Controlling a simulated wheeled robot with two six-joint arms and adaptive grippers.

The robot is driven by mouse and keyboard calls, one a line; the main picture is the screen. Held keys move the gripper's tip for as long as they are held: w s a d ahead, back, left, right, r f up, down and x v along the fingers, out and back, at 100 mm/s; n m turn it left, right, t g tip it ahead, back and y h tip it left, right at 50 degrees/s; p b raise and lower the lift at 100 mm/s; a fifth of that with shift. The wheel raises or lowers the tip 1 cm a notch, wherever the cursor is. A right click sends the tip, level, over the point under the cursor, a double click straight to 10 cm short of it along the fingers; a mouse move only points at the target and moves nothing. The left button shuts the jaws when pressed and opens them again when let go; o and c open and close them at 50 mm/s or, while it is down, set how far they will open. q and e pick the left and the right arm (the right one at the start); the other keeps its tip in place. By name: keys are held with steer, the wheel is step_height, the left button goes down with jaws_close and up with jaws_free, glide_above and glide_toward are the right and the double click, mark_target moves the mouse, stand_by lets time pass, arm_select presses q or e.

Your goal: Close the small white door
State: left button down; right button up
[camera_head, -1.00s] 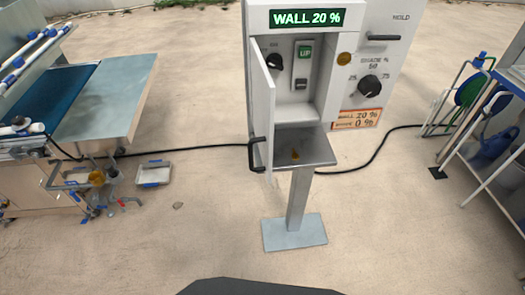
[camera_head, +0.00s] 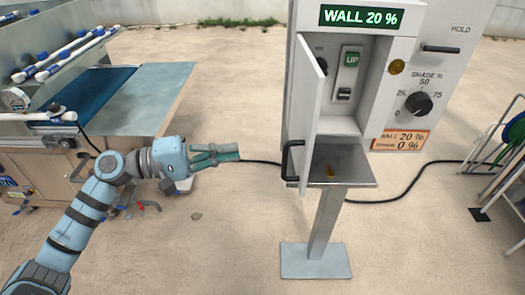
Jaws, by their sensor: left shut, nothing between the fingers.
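The small white door (camera_head: 308,107) stands open on the left side of the control box, swung out toward me. Its black handle (camera_head: 291,161) is at the door's lower outer edge. My right gripper is not in view.
The box stands on a post with a grey base plate (camera_head: 316,261). A shade knob (camera_head: 418,104) and another handle (camera_head: 441,49) sit on its right panel. A seeder machine with a metal table (camera_head: 150,98) is at left. A black cable (camera_head: 396,190) crosses the floor.

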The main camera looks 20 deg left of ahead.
arm_select(q)
steer(key=w+d+p, duration=0.1)
steer(key=d+p, duration=0.1)
steer(key=d, duration=0.6)
